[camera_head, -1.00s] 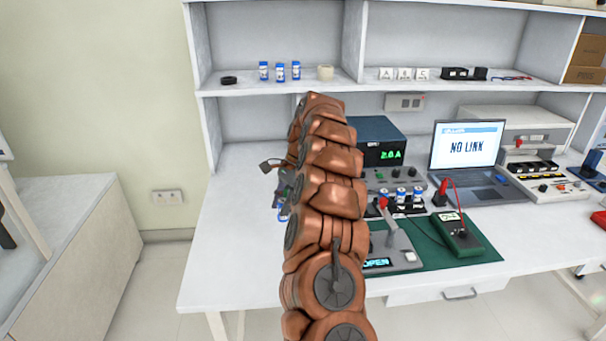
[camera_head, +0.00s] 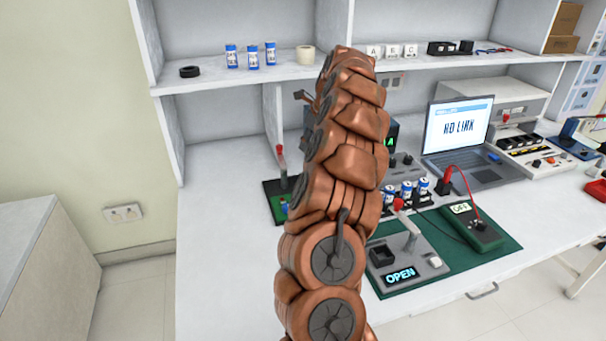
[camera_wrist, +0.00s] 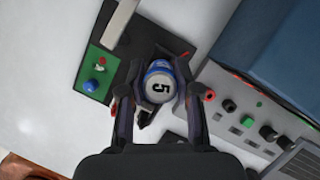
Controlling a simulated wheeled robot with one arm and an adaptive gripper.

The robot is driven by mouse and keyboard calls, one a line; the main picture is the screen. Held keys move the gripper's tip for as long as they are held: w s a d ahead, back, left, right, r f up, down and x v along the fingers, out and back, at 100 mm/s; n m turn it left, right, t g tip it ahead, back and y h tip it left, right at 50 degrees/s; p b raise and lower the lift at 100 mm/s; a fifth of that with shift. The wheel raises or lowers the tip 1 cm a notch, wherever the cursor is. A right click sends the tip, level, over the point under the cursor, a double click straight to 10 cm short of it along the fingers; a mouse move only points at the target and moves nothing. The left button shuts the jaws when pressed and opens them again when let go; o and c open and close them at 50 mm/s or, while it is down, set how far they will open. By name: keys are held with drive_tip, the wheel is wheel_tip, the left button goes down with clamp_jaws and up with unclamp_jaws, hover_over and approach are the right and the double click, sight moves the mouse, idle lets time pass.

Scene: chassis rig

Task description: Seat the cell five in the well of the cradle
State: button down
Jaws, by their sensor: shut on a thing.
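In the wrist view my gripper (camera_wrist: 158,98) is shut on cell five (camera_wrist: 160,82), a blue-and-white cylinder whose end marked "5" faces the camera. The cell is over or beside a black plate (camera_wrist: 150,50); I cannot tell whether it touches it. In the head view my arm hides the gripper and the cell. A grey unit (camera_head: 408,262) with a dark square socket (camera_head: 383,254), a red-knobbed lever and an "OPEN" display sits on the green mat; it looks like the cradle, though no label confirms it.
A black-based fixture (camera_head: 275,188) with a red-topped lever stands left of my arm. Several blue cells (camera_head: 406,189) stand in a rack behind the grey unit. A green meter (camera_head: 470,228) and laptop (camera_head: 465,140) are to the right. The left tabletop (camera_head: 220,240) is clear.

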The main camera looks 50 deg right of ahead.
wheel_tip(320, 180, down, 10)
drive_tip(key=shift+a+r+p, duration=0.1)
drive_tip(key=shift+r+p, duration=0.15)
drive_tip(key=shift+p, duration=0.1)
drive_tip(key=c, duration=0.8)
unclamp_jaws()
drive_tip(key=shift+r, duration=0.15)
drive_tip(key=b+v, duration=0.1)
drive_tip(key=v, duration=1.1)
